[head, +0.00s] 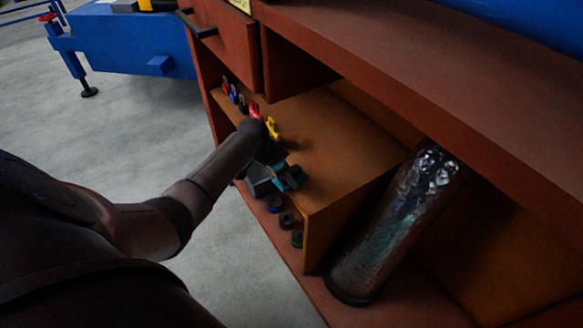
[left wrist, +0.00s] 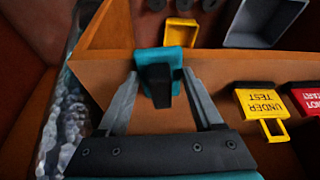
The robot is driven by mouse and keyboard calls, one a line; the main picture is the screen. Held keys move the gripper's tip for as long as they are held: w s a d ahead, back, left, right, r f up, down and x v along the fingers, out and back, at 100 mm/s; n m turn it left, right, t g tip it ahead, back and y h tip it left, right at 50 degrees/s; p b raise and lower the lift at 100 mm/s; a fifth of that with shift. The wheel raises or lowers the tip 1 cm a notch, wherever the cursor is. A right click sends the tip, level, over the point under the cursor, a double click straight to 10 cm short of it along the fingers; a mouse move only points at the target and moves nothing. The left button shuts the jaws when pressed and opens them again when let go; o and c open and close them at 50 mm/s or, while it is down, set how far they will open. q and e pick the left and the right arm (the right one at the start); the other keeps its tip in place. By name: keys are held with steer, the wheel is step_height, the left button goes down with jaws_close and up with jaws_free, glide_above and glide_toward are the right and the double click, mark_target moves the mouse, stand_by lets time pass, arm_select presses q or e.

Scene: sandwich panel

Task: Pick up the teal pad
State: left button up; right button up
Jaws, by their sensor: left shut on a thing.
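The teal pad (left wrist: 149,58) has a black block on its near face and shows in the left wrist view at the edge of the wooden shelf. My left gripper (left wrist: 160,80) has its two grey fingers on either side of it and is shut on it. In the head view my left gripper (head: 283,172) is at the shelf's front edge, where teal parts show; I cannot tell there which belong to the pad. My right gripper is in neither view.
Yellow (left wrist: 262,104) and red (left wrist: 308,98) tags lie right of the pad in the left wrist view. A yellow holder (left wrist: 180,33) and grey tray (left wrist: 262,22) are beyond. A clear cylinder (head: 395,220) leans in the cabinet's right compartment. Dark round pieces (head: 287,220) sit below the shelf.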

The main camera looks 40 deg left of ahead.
arm_select(q)
steer(key=s+a+p, duration=0.3)
steer(key=s+p, duration=0.1)
steer(key=s, duration=0.8)
steer(key=shift+s+a, duration=0.25)
steer(key=shift+a, duration=0.15)
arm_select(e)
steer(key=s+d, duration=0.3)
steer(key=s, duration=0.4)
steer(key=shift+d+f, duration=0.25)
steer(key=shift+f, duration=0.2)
